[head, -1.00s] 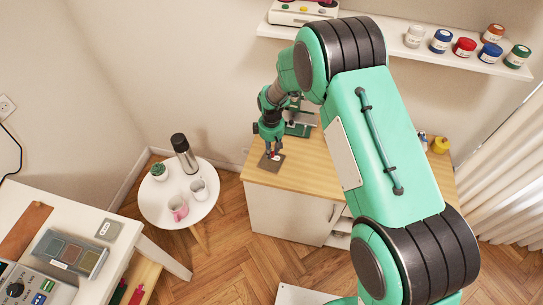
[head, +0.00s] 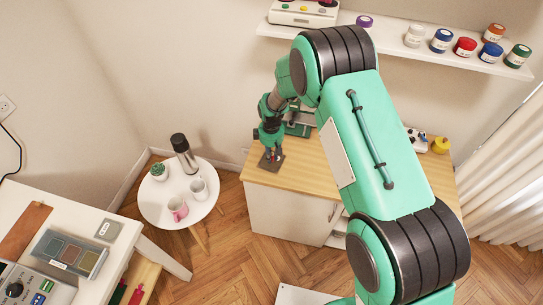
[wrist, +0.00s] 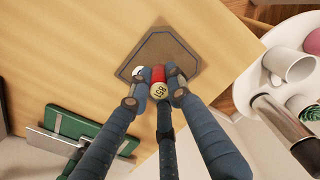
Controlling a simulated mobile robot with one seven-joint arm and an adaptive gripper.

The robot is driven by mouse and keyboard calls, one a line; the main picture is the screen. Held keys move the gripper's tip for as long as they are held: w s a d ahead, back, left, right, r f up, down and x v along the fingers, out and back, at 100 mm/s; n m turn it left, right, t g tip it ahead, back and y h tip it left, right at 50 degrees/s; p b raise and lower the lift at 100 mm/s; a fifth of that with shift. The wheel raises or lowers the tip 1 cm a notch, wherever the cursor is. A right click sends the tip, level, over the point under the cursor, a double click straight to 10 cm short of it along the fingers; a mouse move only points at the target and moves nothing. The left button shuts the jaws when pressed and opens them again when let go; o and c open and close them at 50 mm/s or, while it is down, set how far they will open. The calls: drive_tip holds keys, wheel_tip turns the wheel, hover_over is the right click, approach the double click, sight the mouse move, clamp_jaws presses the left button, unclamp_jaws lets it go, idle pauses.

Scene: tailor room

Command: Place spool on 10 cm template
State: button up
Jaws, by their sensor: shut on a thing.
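My gripper (wrist: 158,90) is shut on a small spool (wrist: 158,75), which has a red side and a cream end with dark markings. The three fingers close around it. A flat brown-grey template with a pointed outline (wrist: 178,48) lies on the wooden tabletop below the spool; its size label is not visible. The spool is over the template's near part; I cannot tell whether they touch. In the head view, my gripper (head: 272,153) is low over the same dark plate (head: 264,165), near the counter's left corner. The fingers largely hide the spool there.
A green device (wrist: 85,130) stands behind on the wooden counter (head: 310,177). A round white table (head: 155,205) with mugs, a flask and a cactus is to the left. A grey labelled plate (head: 108,229) lies on the white desk; its label is unreadable.

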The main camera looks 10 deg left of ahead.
drive_tip(key=shift+f, duration=0.15)
drive_tip(key=o, duration=0.8)
wheel_tip(320, 180, up, 12)
drive_tip(key=shift+r+p, duration=0.2)
drive_tip(key=shift+p, duration=0.25)
idle(0.4)
